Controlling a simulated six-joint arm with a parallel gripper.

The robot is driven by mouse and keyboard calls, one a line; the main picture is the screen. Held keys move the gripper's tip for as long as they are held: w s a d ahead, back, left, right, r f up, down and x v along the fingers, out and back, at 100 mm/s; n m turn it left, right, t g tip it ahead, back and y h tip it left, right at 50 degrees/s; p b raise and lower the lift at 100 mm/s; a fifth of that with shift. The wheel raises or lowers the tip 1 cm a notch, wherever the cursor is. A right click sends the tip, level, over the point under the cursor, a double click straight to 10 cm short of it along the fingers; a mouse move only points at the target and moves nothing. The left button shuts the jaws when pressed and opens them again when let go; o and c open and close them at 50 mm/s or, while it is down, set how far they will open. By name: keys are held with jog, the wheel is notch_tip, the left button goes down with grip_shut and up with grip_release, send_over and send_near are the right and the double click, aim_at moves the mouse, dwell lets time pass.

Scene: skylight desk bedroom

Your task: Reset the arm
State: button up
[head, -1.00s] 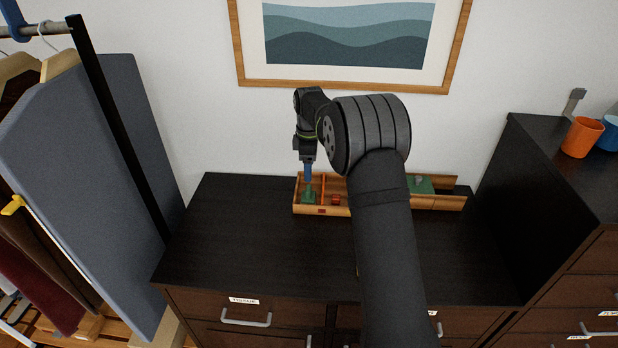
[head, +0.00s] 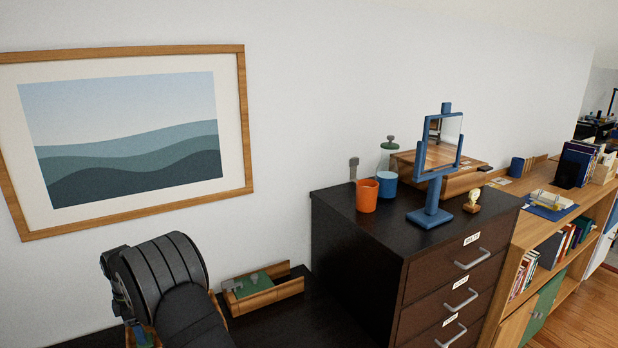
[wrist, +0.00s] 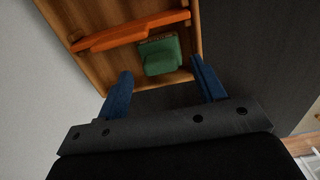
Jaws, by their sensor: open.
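My gripper (wrist: 161,68) is open in the wrist view, its two blue fingers apart with nothing held between them. A green block (wrist: 163,56) lies in a compartment of the wooden tray (wrist: 93,16), just beyond the fingertips, beside an orange divider (wrist: 130,31). In the head view my arm covers much of the tray (head: 284,293), and my gripper is mostly hidden at the bottom left. The tray's right end shows a green piece (head: 255,285) with a grey part beside it.
A dark drawer cabinet (head: 350,255) stands right of the tray. On it are an orange cup (head: 366,196), a blue-framed mirror (head: 432,216), a jar (head: 387,183) and a wooden box (head: 462,183). A framed picture (head: 243,120) hangs on the wall. A bookshelf (head: 590,225) stands further right.

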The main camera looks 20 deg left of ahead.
notch_tip(320, 180, down, 5)
jog(key=shift+f, duration=0.1)
notch_tip(320, 180, up, 3)
jog(key=shift+r, duration=0.65)
jog(key=shift+f, duration=0.1)
